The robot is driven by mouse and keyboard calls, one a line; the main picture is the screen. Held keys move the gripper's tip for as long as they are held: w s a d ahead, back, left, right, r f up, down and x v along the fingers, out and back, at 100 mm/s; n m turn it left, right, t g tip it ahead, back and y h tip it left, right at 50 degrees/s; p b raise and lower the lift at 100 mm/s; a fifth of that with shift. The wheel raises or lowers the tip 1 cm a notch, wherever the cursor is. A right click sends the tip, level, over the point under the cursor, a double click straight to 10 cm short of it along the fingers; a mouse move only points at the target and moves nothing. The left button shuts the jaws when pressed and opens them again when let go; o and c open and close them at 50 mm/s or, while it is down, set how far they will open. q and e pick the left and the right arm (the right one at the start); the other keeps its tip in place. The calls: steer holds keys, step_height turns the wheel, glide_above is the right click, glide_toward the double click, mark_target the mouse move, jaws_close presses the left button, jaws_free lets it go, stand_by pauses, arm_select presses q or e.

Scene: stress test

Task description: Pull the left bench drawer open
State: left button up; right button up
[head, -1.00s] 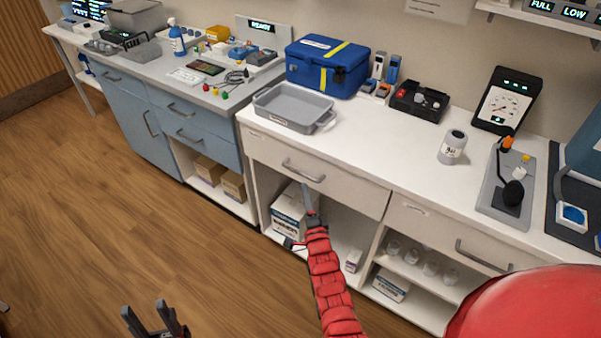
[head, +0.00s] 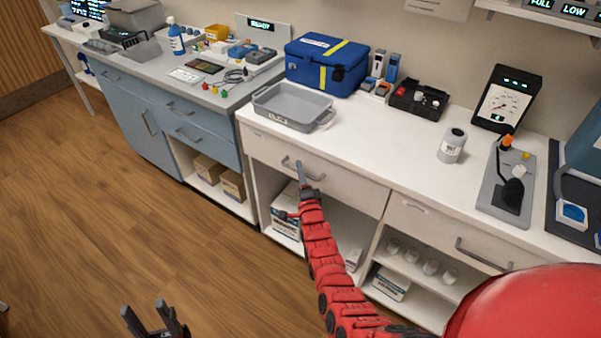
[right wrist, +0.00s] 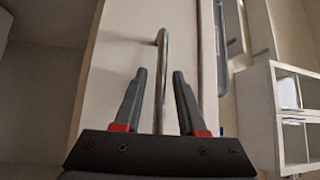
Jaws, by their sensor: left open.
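The left drawer (head: 352,191) of the white bench is flush with its front, with a metal bar handle (head: 289,163). My right gripper (head: 301,172) is at this handle. In the right wrist view, the handle (right wrist: 161,65) runs upright between the two spread fingers of my right gripper (right wrist: 160,78), with a gap on each side. The drawer front (right wrist: 122,50) fills the area behind. My left gripper (head: 155,312) is open and empty over the floor at the bottom left of the head view, away from the bench.
A grey tray (head: 262,103) and a blue case (head: 325,85) stand on the bench top (head: 375,135). The right drawer (head: 425,232) has its own handle. Open shelves below hold boxes and several jars. Blue cabinets (head: 150,125) stand left. The wooden floor (head: 90,220) is clear.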

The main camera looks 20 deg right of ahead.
jaws_close()
stand_by(1.2)
